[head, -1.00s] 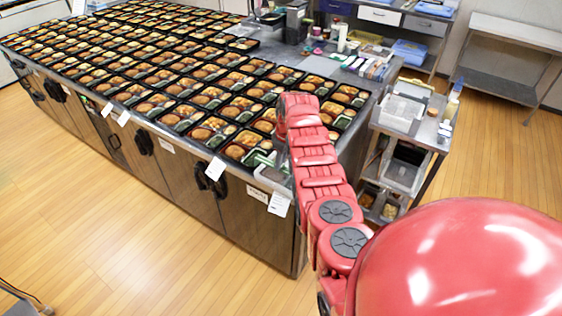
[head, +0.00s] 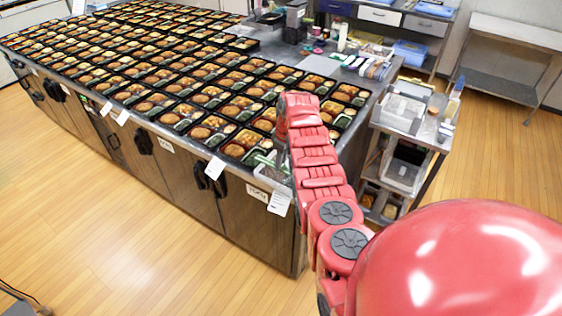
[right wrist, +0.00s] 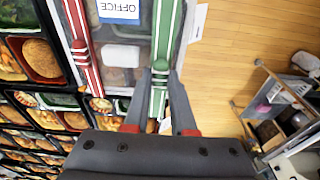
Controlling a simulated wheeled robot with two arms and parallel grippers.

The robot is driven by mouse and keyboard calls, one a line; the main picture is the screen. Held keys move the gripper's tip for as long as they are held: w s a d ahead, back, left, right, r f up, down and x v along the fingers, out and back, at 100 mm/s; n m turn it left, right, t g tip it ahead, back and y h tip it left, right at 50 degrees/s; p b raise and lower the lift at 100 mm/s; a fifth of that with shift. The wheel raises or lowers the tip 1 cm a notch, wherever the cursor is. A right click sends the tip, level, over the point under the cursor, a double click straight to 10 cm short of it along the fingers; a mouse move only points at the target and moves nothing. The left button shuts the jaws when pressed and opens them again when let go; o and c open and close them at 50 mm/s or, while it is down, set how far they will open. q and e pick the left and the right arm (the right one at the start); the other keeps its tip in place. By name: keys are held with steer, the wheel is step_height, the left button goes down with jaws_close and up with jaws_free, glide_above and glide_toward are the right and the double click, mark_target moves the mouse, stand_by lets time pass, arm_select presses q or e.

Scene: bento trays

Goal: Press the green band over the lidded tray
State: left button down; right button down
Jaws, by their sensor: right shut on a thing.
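The lidded tray (right wrist: 123,32) shows in the right wrist view, with a clear lid and a blue-and-white label reading OFFICE. A red-and-white band (right wrist: 80,50) runs along its left side. The green band (right wrist: 166,35), striped with white, runs along its right side. My right gripper (right wrist: 158,78) is shut on the green band, with a finger on each side of it at the tray's right edge. How far down the band sits is hard to tell. In the head view my right gripper (head: 283,155) is at the counter's near right corner and mostly hides the tray. My left gripper is out of view.
Rows of open bento trays (head: 200,133) fill the counter (head: 352,132) to the left of the lidded tray. A trolley (head: 415,130) with containers stands to the right of the counter. Wooden floor (right wrist: 225,50) lies beyond the counter's edge.

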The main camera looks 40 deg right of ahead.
steer(key=shift+f, duration=0.2)
steer(key=shift+f+b, duration=1.4)
steer(key=shift+b, duration=0.2)
steer(key=shift+f+b, duration=0.1)
steer(key=shift+b, duration=0.25)
steer(key=shift+c, duration=0.5)
jaws_free()
